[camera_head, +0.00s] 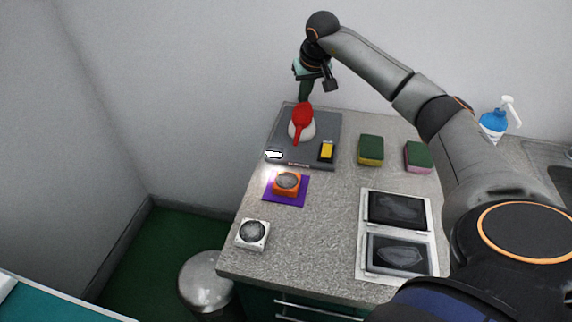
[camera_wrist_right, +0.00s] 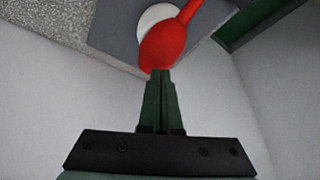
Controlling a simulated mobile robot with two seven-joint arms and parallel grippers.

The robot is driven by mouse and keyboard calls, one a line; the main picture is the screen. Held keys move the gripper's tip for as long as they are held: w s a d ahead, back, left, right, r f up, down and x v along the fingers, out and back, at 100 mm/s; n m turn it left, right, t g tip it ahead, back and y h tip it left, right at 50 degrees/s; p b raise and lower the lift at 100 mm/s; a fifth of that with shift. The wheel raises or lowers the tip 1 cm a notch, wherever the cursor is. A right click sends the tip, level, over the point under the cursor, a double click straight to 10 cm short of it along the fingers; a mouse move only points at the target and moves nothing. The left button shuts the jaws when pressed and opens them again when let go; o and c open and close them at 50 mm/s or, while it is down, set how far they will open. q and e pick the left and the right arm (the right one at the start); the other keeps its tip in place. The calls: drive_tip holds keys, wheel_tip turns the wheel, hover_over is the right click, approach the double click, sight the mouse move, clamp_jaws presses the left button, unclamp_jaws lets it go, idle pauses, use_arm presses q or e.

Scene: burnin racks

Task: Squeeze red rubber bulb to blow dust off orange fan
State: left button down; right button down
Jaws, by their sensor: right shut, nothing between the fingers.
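The red rubber bulb (camera_head: 302,115) rests on a round white base on a grey tray (camera_head: 325,127) at the back of the counter. It also shows in the right wrist view (camera_wrist_right: 163,46). My right gripper (camera_head: 303,97) is at the far side of the bulb, its fingertips (camera_wrist_right: 160,74) together just at the bulb's end. The fingers hold nothing; whether they touch the bulb I cannot tell. The orange fan (camera_head: 286,183) sits on a purple mat (camera_head: 284,202) in front of the tray, with a greyish face. My left gripper is not in view.
A white fan (camera_head: 252,234) stands at the counter's front left. A yellow item (camera_head: 326,151) lies on the tray. Two sponges (camera_head: 371,150) (camera_head: 418,157), framed panels (camera_head: 397,236) and a blue spray bottle (camera_head: 493,121) are to the right. A metal bin (camera_head: 204,285) stands below.

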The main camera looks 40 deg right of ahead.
sight(303, 107)
idle(0.3)
drive_tip(key=shift+f+b, duration=0.8)
drive_tip(key=shift+f, duration=1)
wheel_tip(303, 107, up, 4)
drive_tip(key=p, duration=0.4)
drive_tip(key=shift+f, duration=0.25)
drive_tip(key=shift+f+b, duration=1)
drive_tip(key=shift+f, duration=0.65)
drive_tip(key=shift+r+p, duration=1.75)
